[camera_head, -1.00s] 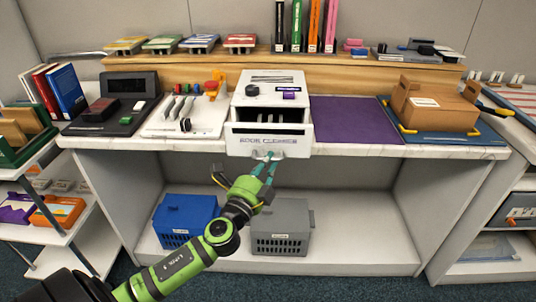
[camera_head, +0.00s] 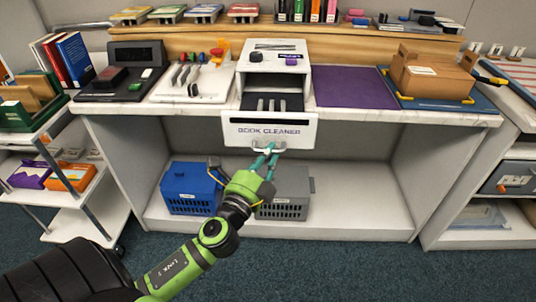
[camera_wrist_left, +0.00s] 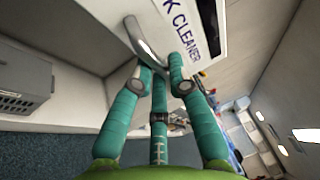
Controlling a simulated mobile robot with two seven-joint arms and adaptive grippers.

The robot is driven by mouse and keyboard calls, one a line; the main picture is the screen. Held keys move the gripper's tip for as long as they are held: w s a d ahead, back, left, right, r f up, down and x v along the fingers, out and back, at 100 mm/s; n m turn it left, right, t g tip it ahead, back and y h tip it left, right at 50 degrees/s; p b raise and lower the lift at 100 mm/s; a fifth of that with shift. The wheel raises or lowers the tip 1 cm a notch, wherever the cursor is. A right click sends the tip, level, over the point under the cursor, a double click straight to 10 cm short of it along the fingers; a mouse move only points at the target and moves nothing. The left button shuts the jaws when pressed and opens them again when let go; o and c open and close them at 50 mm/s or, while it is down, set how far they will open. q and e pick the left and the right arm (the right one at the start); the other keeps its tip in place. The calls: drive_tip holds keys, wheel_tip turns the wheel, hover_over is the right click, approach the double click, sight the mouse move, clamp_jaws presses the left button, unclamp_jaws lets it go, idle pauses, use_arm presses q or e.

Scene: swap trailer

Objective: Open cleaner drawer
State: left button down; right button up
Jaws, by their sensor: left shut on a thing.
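The white book cleaner (camera_head: 272,56) stands on the counter. Its drawer (camera_head: 268,131), with "BOOK CLEANER" on the front, is pulled out past the counter's front edge, and dark slots show inside. My left gripper (camera_head: 267,152) is shut on the drawer's handle at the lower middle of the drawer front. In the left wrist view the teal fingers (camera_wrist_left: 160,72) close around the curved grey handle (camera_wrist_left: 143,40), beside the drawer front (camera_wrist_left: 190,25). My right gripper is not in view.
A blue crate (camera_head: 190,188) and a grey crate (camera_head: 288,193) sit on the low shelf under the counter. A purple mat (camera_head: 352,88) and a brown box (camera_head: 432,74) lie to the right. A white cart (camera_head: 92,208) stands at left.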

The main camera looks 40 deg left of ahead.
use_arm(q)
drive_tip(key=c, duration=1.5)
unclamp_jaws()
drive_tip(key=shift+o, duration=0.2)
drive_tip(key=v, duration=1.2)
